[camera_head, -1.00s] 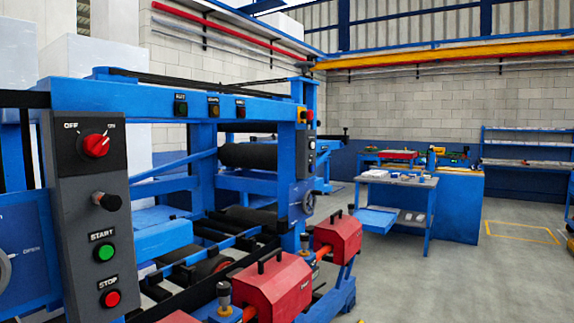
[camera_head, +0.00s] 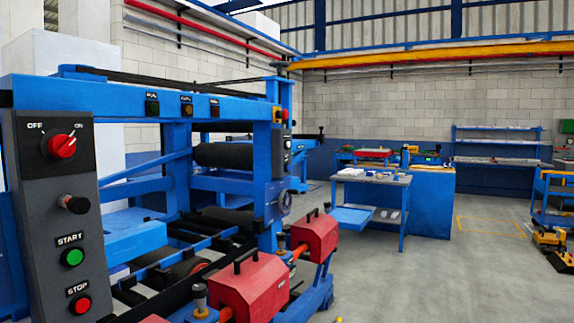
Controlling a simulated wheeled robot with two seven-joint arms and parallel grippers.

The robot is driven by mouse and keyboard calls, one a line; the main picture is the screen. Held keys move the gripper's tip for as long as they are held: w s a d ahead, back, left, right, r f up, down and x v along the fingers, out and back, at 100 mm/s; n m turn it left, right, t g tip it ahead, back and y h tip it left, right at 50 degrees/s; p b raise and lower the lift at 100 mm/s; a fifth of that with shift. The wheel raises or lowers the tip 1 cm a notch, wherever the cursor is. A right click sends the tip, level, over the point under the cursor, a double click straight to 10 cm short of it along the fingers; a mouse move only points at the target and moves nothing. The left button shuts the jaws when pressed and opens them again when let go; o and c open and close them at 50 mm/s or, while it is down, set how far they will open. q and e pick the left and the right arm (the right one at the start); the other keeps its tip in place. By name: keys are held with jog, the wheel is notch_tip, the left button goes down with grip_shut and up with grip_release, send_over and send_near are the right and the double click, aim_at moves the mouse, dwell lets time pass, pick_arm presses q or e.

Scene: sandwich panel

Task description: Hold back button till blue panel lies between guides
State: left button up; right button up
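A grey control box (camera_head: 57,160) stands at the left on a blue machine. No button clearly labelled back shows. A flat blue piece (camera_head: 135,238) lies inside the frame; I cannot tell whether it is the blue panel. Guides cannot be made out surely. Neither gripper is in view.
Red housings with black handles (camera_head: 315,235) stick out at the machine's front right. A blue worktable (camera_head: 372,190) stands beyond them. The grey floor (camera_head: 420,285) at right is open.

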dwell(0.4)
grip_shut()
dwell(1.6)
